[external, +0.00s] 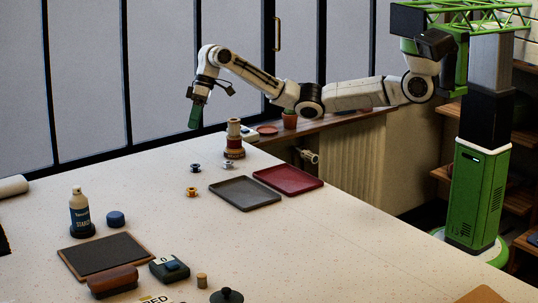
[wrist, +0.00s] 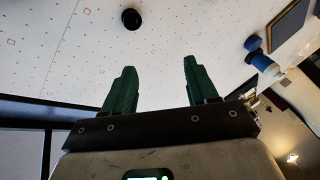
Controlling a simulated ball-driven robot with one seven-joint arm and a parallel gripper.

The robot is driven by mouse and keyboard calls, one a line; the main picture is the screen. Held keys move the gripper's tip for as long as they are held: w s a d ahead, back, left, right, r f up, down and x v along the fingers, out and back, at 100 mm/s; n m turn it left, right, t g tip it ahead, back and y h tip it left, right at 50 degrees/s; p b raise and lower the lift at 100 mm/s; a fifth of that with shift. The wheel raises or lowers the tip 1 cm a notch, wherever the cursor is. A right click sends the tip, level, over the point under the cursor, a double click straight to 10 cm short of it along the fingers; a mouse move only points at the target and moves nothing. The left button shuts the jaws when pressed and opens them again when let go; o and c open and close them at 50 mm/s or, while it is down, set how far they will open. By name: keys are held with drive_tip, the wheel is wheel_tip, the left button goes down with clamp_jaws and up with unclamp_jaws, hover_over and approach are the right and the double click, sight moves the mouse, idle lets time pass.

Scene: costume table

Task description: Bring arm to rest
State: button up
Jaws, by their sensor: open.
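My gripper (external: 195,118) hangs from the end of my outstretched arm above the far side of the table (external: 140,175). Its green fingers point down and it holds nothing. In the wrist view the two green fingers of my gripper (wrist: 159,64) stand apart with only the pale tabletop (wrist: 180,40) beyond them. My arm reaches out to the left from my green column, with its elbow bent above the table's far edge.
A thread spool stack (external: 234,140) stands right of my gripper. Small bobbins (external: 192,191), a grey tray (external: 245,193) and a red tray (external: 289,180) lie nearby. A spray bottle (external: 80,213) and dark mat (external: 105,254) are front left. Window panes (external: 85,80) rise behind the table.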

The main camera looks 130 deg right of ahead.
drive_tip(key=s+d+f+m+t+h+p, duration=0.1)
drive_tip(key=s+d+f+t+h+p, duration=0.3)
drive_tip(key=s+d, duration=0.6)
drive_tip(key=s+d+f+t+b, duration=0.1)
drive_tip(key=s+d+f+t, duration=0.3)
drive_tip(key=s+d, duration=0.6)
drive_tip(key=s+a+f+m+g+h+p, duration=0.1)
drive_tip(key=s+a+f+m, duration=0.15)
drive_tip(key=s+f, duration=0.5)
drive_tip(key=s+a+f+m+h, duration=0.1)
drive_tip(key=s+a+f, duration=0.3)
drive_tip(key=s+f, duration=0.4)
drive_tip(key=s+a+f+g+y, duration=0.1)
drive_tip(key=a+f+g+y, duration=0.1)
drive_tip(key=a+f, duration=0.55)
drive_tip(key=w+a+f+n+g+y+b, duration=0.1)
drive_tip(key=w+a+f+n+g+y, duration=0.2)
drive_tip(key=a, duration=0.8)
drive_tip(key=w+a+f+n+g+y+b, duration=0.1)
drive_tip(key=w+a+f+n+g, duration=0.2)
drive_tip(key=a, duration=0.7)
drive_tip(key=s+a+r+n+g, duration=0.1)
drive_tip(key=a+n, duration=0.1)
drive_tip(key=a, duration=0.8)
drive_tip(key=s+a+r+n+g+h, duration=0.1)
drive_tip(key=s+a+r+n+g, duration=0.1)
drive_tip(key=a, duration=0.9)
drive_tip(key=shift+n+h+b, duration=0.3)
drive_tip(key=shift+n+b, duration=0.1)
drive_tip(key=shift+n, duration=0.25)
